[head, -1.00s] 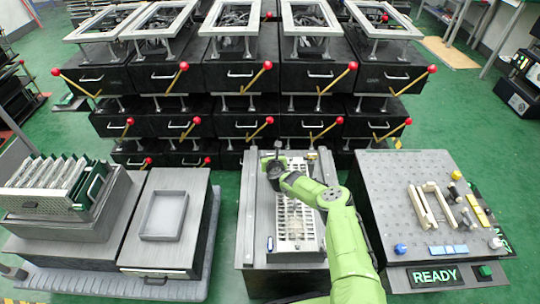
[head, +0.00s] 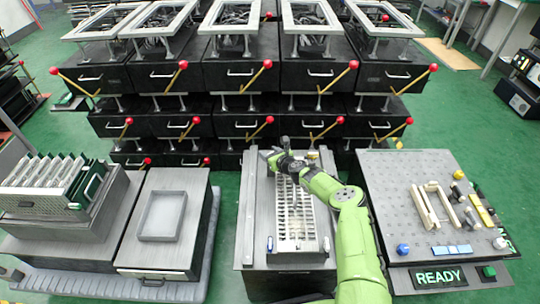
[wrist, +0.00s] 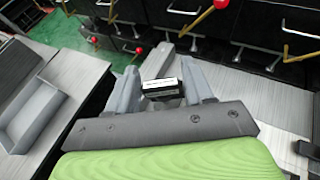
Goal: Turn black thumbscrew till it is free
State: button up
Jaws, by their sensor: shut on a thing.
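My gripper (head: 272,158) is at the far end of the grey fixture (head: 256,225) in the middle, with my green arm reaching over its right side. In the wrist view the two grey fingers (wrist: 158,88) stand on either side of a dark block with a white label (wrist: 160,87). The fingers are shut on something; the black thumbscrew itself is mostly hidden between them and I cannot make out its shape. A slotted metal panel (head: 290,222) lies along the fixture's top, partly covered by my arm.
Black drawer units with red-knobbed yellow levers (head: 240,70) stand close behind the fixture. A grey tray (head: 141,228) on a stand is at left, beside a rack of boards (head: 55,180). A perforated table (head: 390,180) with a READY sign (head: 441,278) is at right.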

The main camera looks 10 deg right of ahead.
jog(key=shift+n+y, duration=0.5)
jog(key=shift+y, duration=0.1)
jog(key=shift+w+r+n+g+y, duration=0.35)
jog(key=shift+n+g+y, duration=0.25)
jog(key=shift+n, duration=0.1)
jog(key=shift+s+f+n+g+y, duration=0.3)
jog(key=shift+f, duration=0.1)
jog(key=o, duration=1)
jog(key=shift+s, duration=0.1)
jog(key=shift+c, duration=0.2)
